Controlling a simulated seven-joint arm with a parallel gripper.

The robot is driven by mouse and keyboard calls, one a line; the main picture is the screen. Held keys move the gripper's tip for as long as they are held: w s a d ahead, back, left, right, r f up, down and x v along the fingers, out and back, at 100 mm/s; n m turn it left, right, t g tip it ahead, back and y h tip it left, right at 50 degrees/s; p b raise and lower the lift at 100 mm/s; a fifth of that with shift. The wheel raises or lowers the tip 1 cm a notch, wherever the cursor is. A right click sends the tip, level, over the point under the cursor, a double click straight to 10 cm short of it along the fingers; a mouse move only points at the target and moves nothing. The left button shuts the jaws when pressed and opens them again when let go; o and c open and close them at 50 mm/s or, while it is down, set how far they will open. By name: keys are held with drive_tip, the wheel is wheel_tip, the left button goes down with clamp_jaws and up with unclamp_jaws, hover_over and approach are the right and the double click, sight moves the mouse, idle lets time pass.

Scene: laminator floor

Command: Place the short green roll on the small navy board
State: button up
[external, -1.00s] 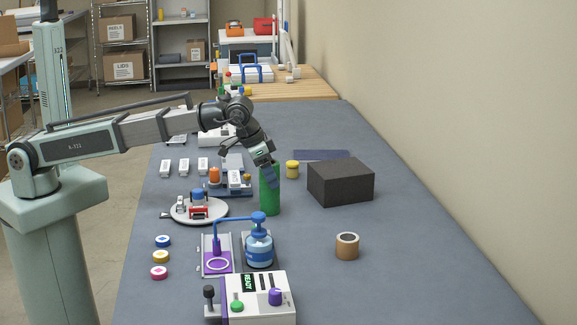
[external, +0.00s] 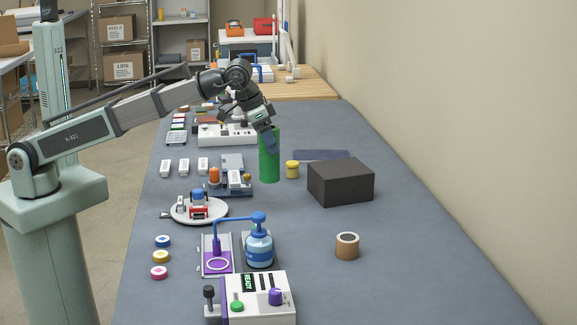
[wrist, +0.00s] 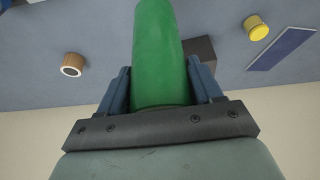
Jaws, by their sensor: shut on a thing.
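The green roll (external: 269,163) is upright in my gripper (external: 271,137), which is shut on its upper part. The roll appears held above the table. In the wrist view the green roll (wrist: 162,50) fills the space between the two blue fingers of my gripper (wrist: 160,85). The small navy board (external: 320,155) lies flat on the table, farther back and to the right of the roll, partly hidden by a dark box. It also shows in the wrist view as a navy strip (wrist: 282,48) at the right.
The dark box (external: 340,182) stands right of the roll, in front of the board. A yellow spool (external: 292,169) stands between roll and board. A brown tape roll (external: 347,246) is nearer. Small devices and a turntable (external: 215,210) crowd the left; the right side is clear.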

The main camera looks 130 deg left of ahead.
drive_tip(key=s+a+n+g, duration=0.15)
drive_tip(key=s+a, duration=0.35)
drive_tip(key=a, duration=0.5)
drive_tip(key=s+a+n, duration=0.2)
drive_tip(key=s+a, duration=0.3)
drive_tip(key=a, duration=0.6)
drive_tip(key=s+a+n, duration=0.1)
drive_tip(key=s+a, duration=0.4)
drive_tip(key=a, duration=0.5)
drive_tip(key=w+a+n, duration=0.1)
drive_tip(key=w+a, duration=0.1)
drive_tip(key=a, duration=1.1)
wheel_tip(320, 180, down, 9)
drive_tip(key=y, duration=0.1)
drive_tip(key=shift+w+g, duration=0.15)
drive_tip(key=shift+g, duration=0.2)
drive_tip(key=shift+d+f, duration=0.1)
drive_tip(key=o, duration=1.3)
